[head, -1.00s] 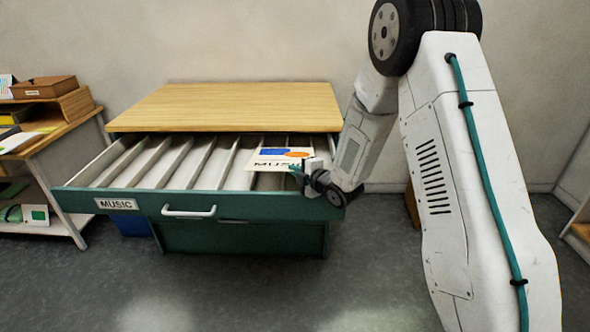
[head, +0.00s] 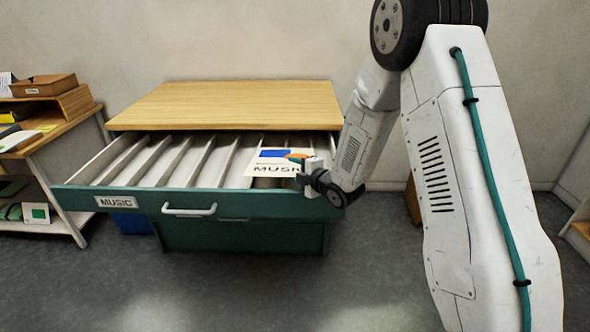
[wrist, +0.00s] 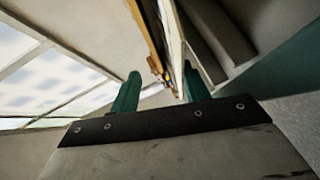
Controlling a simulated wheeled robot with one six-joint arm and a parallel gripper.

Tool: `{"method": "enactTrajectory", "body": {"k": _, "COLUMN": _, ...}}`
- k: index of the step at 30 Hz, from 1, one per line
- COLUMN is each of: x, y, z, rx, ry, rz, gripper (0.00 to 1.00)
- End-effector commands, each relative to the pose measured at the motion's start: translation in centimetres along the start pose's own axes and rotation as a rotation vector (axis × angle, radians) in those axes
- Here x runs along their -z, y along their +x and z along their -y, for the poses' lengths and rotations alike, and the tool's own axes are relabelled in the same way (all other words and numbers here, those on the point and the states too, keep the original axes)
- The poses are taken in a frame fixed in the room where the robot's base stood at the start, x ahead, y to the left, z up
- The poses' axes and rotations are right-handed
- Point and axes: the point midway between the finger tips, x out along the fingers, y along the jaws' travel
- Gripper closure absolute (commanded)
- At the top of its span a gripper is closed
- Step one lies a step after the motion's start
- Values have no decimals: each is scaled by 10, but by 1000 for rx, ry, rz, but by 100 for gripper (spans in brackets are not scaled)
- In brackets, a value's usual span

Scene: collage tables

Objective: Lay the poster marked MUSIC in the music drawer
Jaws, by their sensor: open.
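The poster marked MUSIC (head: 270,168) is a white sheet with blue and orange shapes. It lies flat over the right part of the open music drawer (head: 130,203), on or just above its pale dividers; I cannot tell whether it touches them. My gripper (head: 303,173) is at the poster's right edge, over the drawer's right front. In the wrist view its two green fingers (wrist: 160,82) are apart. A thin pale edge, apparently the poster (wrist: 176,50), shows close to the right finger. My gripper hides the poster's right end.
The drawer has a MUSIC label (head: 116,203) and a white handle (head: 189,210). The wooden cabinet top (head: 225,105) overhangs the drawer's back. The drawer's left slots look empty. A shelf table (head: 60,145) with trays and papers stands at the left.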

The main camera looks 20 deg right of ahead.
Motion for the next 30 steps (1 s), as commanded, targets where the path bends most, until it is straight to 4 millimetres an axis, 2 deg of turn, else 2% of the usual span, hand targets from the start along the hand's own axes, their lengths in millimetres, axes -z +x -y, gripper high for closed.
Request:
{"method": "enactTrajectory", "body": {"k": 15, "x": 44, "y": -55, "z": -1, "rx": 0, "ry": 0, "rz": -1, "gripper": 54}}
{"method": "enactTrajectory", "body": {"k": 26, "x": 47, "y": -59, "z": 0, "rx": 0, "ry": 0, "rz": 0, "gripper": 54}}
{"method": "enactTrajectory", "body": {"k": 30, "x": 51, "y": -64, "z": -8, "rx": -2, "ry": -1, "rz": 0, "gripper": 54}}
